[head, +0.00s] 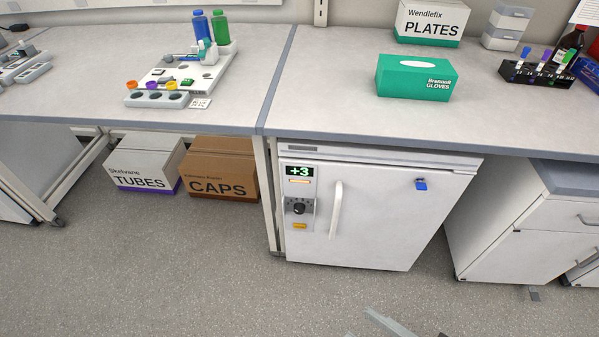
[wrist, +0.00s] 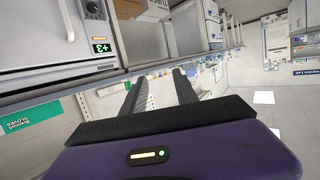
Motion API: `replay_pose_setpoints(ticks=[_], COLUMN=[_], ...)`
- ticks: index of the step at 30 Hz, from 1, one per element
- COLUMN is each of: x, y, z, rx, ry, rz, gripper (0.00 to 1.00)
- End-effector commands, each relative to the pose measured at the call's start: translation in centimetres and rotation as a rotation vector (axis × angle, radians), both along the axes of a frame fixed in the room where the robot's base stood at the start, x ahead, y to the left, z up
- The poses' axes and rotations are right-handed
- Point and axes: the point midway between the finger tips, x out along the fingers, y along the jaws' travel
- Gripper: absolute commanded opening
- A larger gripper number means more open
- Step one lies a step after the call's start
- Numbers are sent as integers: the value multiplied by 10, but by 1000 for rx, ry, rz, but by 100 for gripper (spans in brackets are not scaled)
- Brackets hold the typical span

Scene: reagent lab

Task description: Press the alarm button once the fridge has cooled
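The white fridge (head: 375,225) stands under the right-hand bench with its door shut. Its small display (head: 299,171) reads +3 in pale digits. In the wrist view the display (wrist: 102,48) also reads +3, upside down, near the knob (wrist: 93,9). My gripper (wrist: 158,80) has its two fingers apart with nothing between them, away from the fridge panel.
A vertical handle (head: 336,209) sticks out right of the panel, and a blue lock-like piece (head: 421,185) is on the door. TUBES (head: 145,168) and CAPS (head: 218,172) boxes stand on the floor to the left. The floor before the fridge is mostly clear.

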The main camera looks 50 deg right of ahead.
Motion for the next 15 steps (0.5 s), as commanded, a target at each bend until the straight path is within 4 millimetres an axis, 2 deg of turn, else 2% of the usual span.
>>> replay_pose_setpoints(ticks=[1,5,15], x=[0,0,0], y=[0,0,0], z=[0,0,0], rx=[0,0,0], ry=[0,0,0], rz=[0,0,0], gripper=[24,0,0])
